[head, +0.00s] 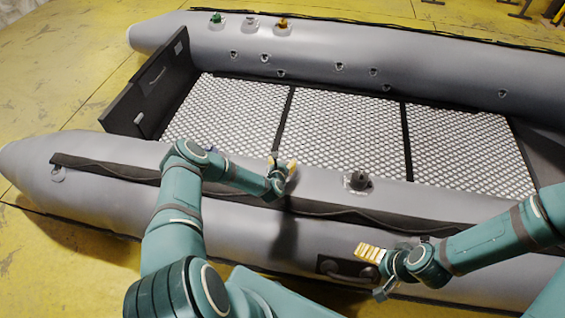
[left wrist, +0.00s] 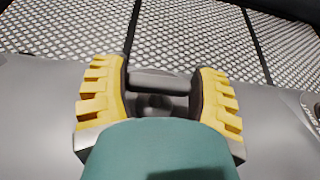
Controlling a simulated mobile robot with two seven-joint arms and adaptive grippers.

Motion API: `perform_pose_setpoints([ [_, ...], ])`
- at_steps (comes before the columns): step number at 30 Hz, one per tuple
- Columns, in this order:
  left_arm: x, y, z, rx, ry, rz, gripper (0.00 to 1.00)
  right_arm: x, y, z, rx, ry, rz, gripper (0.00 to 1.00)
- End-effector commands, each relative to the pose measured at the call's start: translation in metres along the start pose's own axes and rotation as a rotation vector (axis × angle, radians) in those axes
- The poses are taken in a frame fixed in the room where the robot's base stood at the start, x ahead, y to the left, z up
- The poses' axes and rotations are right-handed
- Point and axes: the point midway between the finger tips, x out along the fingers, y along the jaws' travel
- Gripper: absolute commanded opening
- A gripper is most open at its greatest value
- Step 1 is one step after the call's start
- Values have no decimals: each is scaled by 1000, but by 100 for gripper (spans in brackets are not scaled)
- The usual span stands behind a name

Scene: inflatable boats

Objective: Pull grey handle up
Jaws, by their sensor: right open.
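My left gripper (head: 283,166) is over the near tube of the grey boat (head: 235,218). In the left wrist view a grey handle (left wrist: 157,84), a short bar lying crosswise, sits between the two yellow fingers of my left gripper (left wrist: 160,92). Its ends reach the dark pads on both sides, so the gripper appears shut on it. In the head view the fingers mostly hide this handle. My right gripper (head: 376,270) is open and empty near the outer side of the near tube.
A dark knob (head: 358,180) stands on the near tube to the right. A carry handle (head: 347,271) is on the outer side, beside my right gripper. Green (head: 217,18) and orange (head: 283,23) knobs are on the far tube. The mesh floor (head: 340,135) is clear.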

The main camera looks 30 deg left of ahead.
Motion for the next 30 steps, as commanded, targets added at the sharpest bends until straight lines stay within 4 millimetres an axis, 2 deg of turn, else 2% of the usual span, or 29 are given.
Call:
perform_pose_setpoints([
  [3,-3,1,4,-1,2,1,19,-2,-1,0,0,-1,0,96],
  [9,-16,0,26,-2,3,0,20,-13,-5,1,1,-6,0,96],
  [17,-15,0,27,1,-2,1,19,-11,-4,1,1,-6,0,96],
  [18,-15,0,27,1,-2,1,79,-11,-4,1,1,-6,0,96],
  [20,-15,0,27,0,-2,0,96,-11,-4,1,1,-6,0,96],
  [30,-16,0,26,0,1,0,96,-11,-4,1,1,-6,0,96],
])
